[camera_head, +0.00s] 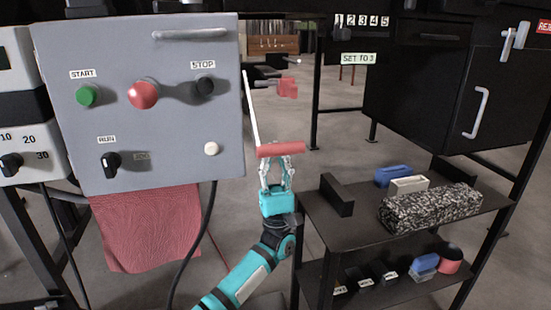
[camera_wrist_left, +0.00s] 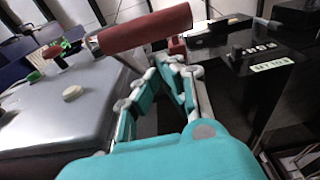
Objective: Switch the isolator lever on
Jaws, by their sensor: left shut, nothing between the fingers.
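The isolator lever shows as a pale rod (camera_head: 250,108) with a red cylindrical handle (camera_head: 281,150), at the right side of the grey control box (camera_head: 225,150). The rod slopes down, with the handle at its lower end. The red handle also crosses the upper middle of the left wrist view (camera_wrist_left: 145,30). My left gripper (camera_head: 276,161) is shut and empty, its fingertips right at the handle's underside in the head view. I cannot tell whether they touch it. In the left wrist view the fingers (camera_wrist_left: 172,62) come together just below the handle. My right gripper is not in view.
A red block (camera_head: 288,88) shows beyond the rod. A dark shelf (camera_head: 355,232) with several items stands at the right.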

